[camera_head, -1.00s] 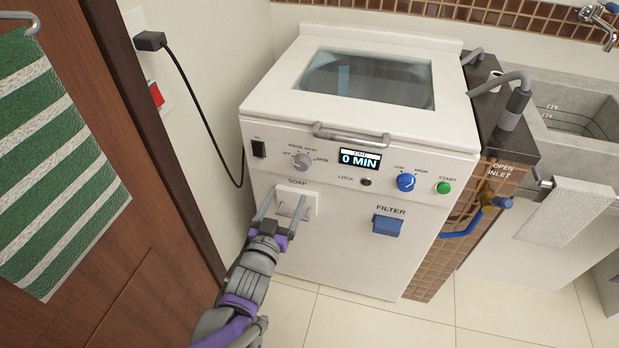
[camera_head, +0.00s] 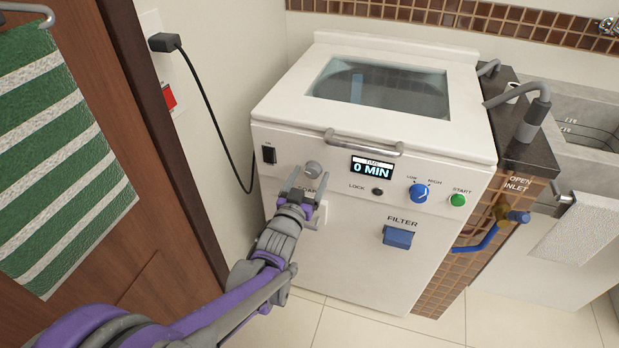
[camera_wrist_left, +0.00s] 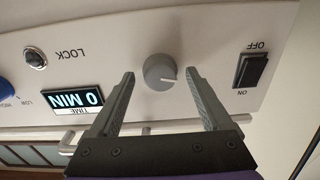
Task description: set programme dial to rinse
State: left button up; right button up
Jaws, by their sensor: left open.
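The programme dial (camera_head: 313,169) is a grey knob on the upper left of the white washer's front panel. In the left wrist view, which is upside down, the dial (camera_wrist_left: 158,72) has a pale pointer line pointing right, toward the power switch. Its printed labels are hidden or not readable now. My left gripper (camera_head: 310,174) is open in front of the panel at the dial. In the wrist view its fingers (camera_wrist_left: 160,76) stand either side of the knob with gaps; I cannot tell whether the tips reach its depth. My right gripper is not in view.
The display (camera_head: 372,168) reads 0 MIN. The black power switch (camera_head: 269,154) is left of the dial. The blue knob (camera_head: 419,193), green start button (camera_head: 458,200) and lock button (camera_head: 378,191) are to the right. The lid handle (camera_head: 362,145) juts out above the panel.

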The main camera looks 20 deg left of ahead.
pick_arm(q)
grip_shut()
dwell(0.3)
jog(key=shift+m, duration=0.3)
jog(key=m+p, duration=0.1)
jog(key=m, duration=0.3)
jog(key=shift+p, duration=0.3)
jog(key=m+p, duration=0.1)
jog(key=m, duration=0.4)
dwell(0.4)
grip_release()
